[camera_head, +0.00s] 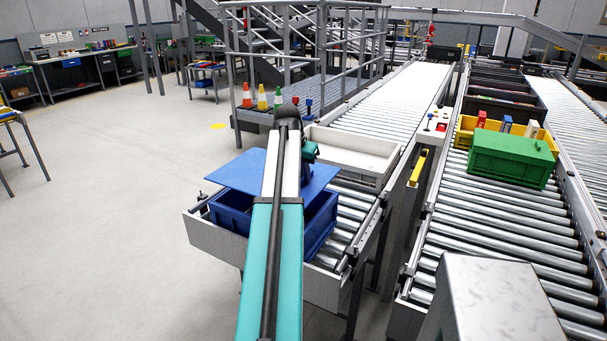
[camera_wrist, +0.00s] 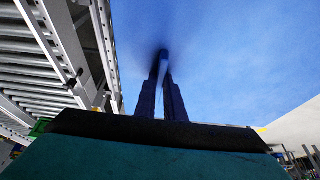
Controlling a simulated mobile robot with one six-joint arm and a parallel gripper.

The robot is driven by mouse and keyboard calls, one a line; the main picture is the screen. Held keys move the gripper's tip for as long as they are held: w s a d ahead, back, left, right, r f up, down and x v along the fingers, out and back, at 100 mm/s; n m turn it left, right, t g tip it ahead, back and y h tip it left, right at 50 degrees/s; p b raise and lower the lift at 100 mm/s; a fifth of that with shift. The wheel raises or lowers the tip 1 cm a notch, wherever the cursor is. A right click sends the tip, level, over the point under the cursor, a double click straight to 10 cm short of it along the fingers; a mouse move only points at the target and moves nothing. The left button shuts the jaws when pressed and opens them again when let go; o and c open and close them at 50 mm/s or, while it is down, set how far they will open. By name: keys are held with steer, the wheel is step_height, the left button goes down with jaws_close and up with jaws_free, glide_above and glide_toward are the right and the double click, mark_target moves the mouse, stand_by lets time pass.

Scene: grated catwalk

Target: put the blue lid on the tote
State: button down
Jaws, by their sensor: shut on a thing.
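The blue tote (camera_head: 319,232) stands on the end of the left roller conveyor in the head view, its near part and right side showing past my arm. The flat blue lid (camera_head: 238,170) is over the tote's far part, and the dark inside shows below its near edge. I cannot tell whether the lid touches the rim. In the wrist view the lid (camera_wrist: 235,60) fills the upper right, and my gripper (camera_wrist: 163,62) is shut on it with both fingers against its face. In the head view my arm hides the fingers and the lid's middle.
A white tray (camera_head: 352,154) sits on the rollers just behind the tote. A green crate (camera_head: 512,160) and a yellow bin (camera_head: 464,132) stand on the right conveyor. Traffic cones (camera_head: 262,98) stand at the back by railings. Open floor (camera_head: 110,220) lies to the left.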

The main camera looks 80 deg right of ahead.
mark_target(303, 186)
steer(key=shift+f+b, duration=0.4)
steer(key=shift+f, duration=0.4)
steer(key=shift+w+d+r, duration=0.1)
steer(key=shift+d+r, duration=0.05)
steer(key=shift+d, duration=0.25)
steer(key=shift+d+f+p, duration=0.25)
steer(key=shift+f+p, duration=0.25)
steer(key=shift+p, duration=0.75)
steer(key=f+p, duration=0.1)
steer(key=p, duration=0.3)
steer(key=shift+a+f, duration=0.15)
steer(key=a+f+p, duration=0.1)
steer(key=p, duration=0.3)
steer(key=shift+a, duration=0.1)
steer(key=shift+p, duration=0.35)
